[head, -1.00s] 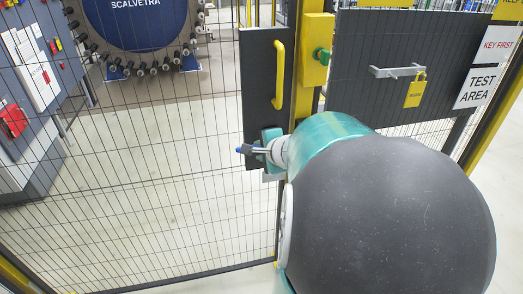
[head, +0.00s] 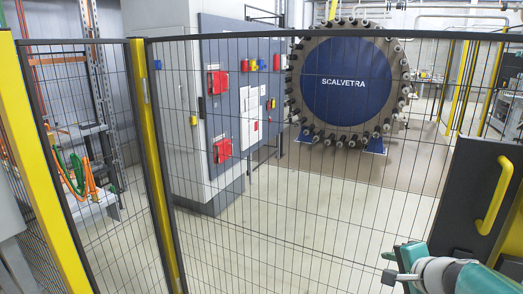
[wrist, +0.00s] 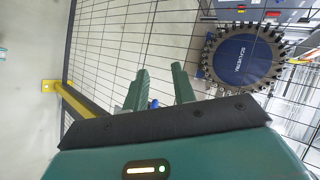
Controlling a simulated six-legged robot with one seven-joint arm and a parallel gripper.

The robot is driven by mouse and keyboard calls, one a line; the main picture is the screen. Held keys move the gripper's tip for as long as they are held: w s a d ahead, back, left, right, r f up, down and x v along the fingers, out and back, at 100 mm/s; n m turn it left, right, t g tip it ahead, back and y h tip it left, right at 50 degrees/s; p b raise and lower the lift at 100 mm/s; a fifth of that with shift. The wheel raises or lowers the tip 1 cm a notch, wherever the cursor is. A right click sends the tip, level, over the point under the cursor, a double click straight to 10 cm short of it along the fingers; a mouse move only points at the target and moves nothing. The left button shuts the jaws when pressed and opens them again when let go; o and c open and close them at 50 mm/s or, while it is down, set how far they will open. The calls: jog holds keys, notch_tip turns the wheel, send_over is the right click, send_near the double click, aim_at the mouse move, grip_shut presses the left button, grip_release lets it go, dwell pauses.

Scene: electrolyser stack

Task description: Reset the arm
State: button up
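My gripper (wrist: 160,78) shows in the wrist view with its two teal fingers apart and a clear gap between them. A small blue piece (wrist: 154,103) shows low between the fingers; I cannot tell what it is, and neither finger is seen closed on it. In the head view my gripper (head: 404,262) is at the lower right, in front of the mesh fence and left of the dark gate panel with a yellow handle (head: 494,196). The rest of my arm is mostly outside the head view.
A mesh fence (head: 300,200) with a yellow post (head: 156,160) stands close in front. Behind it are a grey cabinet with red boxes (head: 222,150) and the round blue SCALVETRA stack (head: 345,82). Orange and green hoses (head: 80,180) hang at the left. The floor behind the fence is clear.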

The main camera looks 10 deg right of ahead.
jog(key=s+a+r+n+g+y, duration=0.1)
jog(key=s+a+n+g+y, duration=0.25)
jog(key=a+n, duration=0.9)
jog(key=s+a+n+g+h, duration=0.1)
jog(key=s+a+n+h, duration=0.2)
jog(key=s+a, duration=0.5)
jog(key=shift+n+g, duration=0.35)
jog(key=shift+n, duration=0.3)
jog(key=shift+d+h, duration=0.1)
jog(key=shift+h, duration=0.15)
